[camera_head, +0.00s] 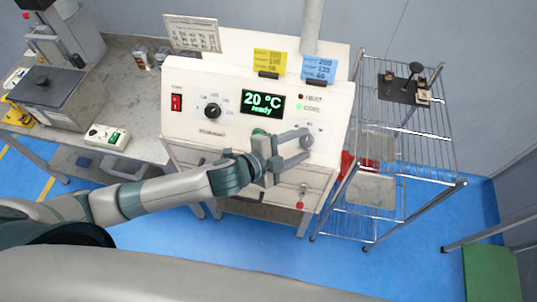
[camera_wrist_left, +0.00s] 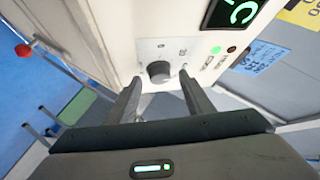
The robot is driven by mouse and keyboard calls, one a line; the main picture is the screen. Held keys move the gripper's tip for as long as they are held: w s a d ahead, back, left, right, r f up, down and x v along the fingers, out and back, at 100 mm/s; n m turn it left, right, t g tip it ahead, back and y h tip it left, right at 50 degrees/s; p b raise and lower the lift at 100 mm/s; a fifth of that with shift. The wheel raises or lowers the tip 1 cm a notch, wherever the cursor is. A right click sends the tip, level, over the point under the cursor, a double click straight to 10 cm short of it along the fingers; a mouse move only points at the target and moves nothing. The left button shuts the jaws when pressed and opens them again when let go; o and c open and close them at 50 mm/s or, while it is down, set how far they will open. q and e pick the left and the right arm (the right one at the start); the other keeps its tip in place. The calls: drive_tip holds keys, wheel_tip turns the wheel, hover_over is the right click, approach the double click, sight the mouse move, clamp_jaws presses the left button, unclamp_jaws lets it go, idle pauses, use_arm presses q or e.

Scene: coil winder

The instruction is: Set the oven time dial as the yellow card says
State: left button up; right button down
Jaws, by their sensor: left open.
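The oven's white front panel (camera_head: 225,140) stands ahead, with a display (camera_head: 263,104) reading "20 °C ready". The time dial (camera_wrist_left: 159,72) is a small grey round knob low on the panel's right side; its setting is not readable. My left gripper (camera_head: 301,145) is open, its fingers pointing at the panel around this dial. In the left wrist view the dial lies between the two fingertips, with a gap each side; contact is not visible. The yellow card (camera_head: 269,62) stands on the oven top; its printed numbers are too small to read surely. My right gripper is not in view.
A black dial (camera_head: 212,111) and red power switch (camera_head: 177,102) are at the panel's left. A blue card (camera_head: 319,68) stands beside the yellow one. A wire rack (camera_head: 420,150) is close on the right, a grey bench (camera_head: 135,75) on the left.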

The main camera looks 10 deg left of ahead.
use_arm(q)
drive_tip(key=b+v, duration=0.1)
drive_tip(key=v, duration=1.5)
drive_tip(key=shift+s+a+r+b, duration=0.15)
drive_tip(key=shift+a+r+b, duration=0.1)
drive_tip(key=shift+b, duration=0.15)
